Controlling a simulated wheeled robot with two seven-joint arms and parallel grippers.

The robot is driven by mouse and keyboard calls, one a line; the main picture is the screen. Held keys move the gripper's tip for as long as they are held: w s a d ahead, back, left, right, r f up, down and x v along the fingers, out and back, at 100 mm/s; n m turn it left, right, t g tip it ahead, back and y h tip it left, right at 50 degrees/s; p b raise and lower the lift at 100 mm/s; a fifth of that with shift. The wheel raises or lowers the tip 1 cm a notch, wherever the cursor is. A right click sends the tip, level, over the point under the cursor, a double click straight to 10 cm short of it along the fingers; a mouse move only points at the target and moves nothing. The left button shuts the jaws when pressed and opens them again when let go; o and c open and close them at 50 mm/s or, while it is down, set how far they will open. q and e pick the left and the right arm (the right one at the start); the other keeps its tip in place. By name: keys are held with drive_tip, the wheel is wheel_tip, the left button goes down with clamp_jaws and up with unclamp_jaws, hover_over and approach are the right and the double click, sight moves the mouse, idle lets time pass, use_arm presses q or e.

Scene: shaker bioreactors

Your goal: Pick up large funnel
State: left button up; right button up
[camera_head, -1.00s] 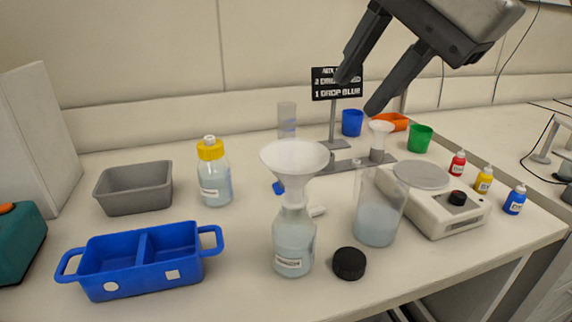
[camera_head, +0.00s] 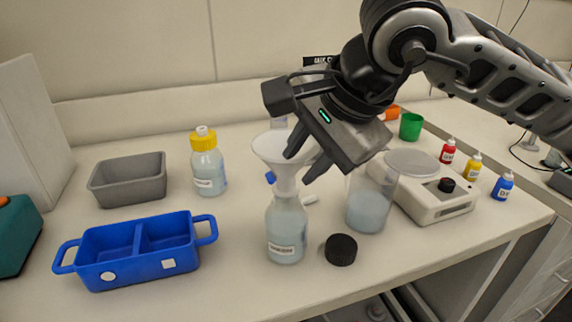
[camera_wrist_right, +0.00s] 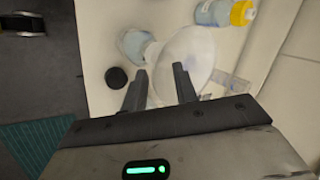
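The large white funnel (camera_head: 276,150) sits upright in the neck of a clear bottle (camera_head: 286,228) with pale blue liquid. In the right wrist view the funnel (camera_wrist_right: 190,55) shows its wide mouth just beyond my fingertips, with the bottle (camera_wrist_right: 134,42) beside it. My right gripper (camera_head: 298,168) is open, its fingers pointing down-left at the right side of the funnel's cone. In the wrist view the right gripper (camera_wrist_right: 158,78) has a gap between its fingers, and nothing is clearly held. Whether a finger touches the funnel I cannot tell. My left gripper is not in view.
A black cap (camera_head: 341,249) and a beaker (camera_head: 369,208) stand right of the bottle. A scale (camera_head: 432,203) and small dropper bottles are further right. A yellow-capped bottle (camera_head: 208,170), grey bin (camera_head: 128,182) and blue divided tray (camera_head: 140,262) are left. The front table strip is clear.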

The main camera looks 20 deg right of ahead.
drive_tip(key=shift+w+a+f, duration=0.1)
drive_tip(key=shift+w+f, duration=0.05)
drive_tip(key=shift+f, duration=0.05)
clamp_jaws()
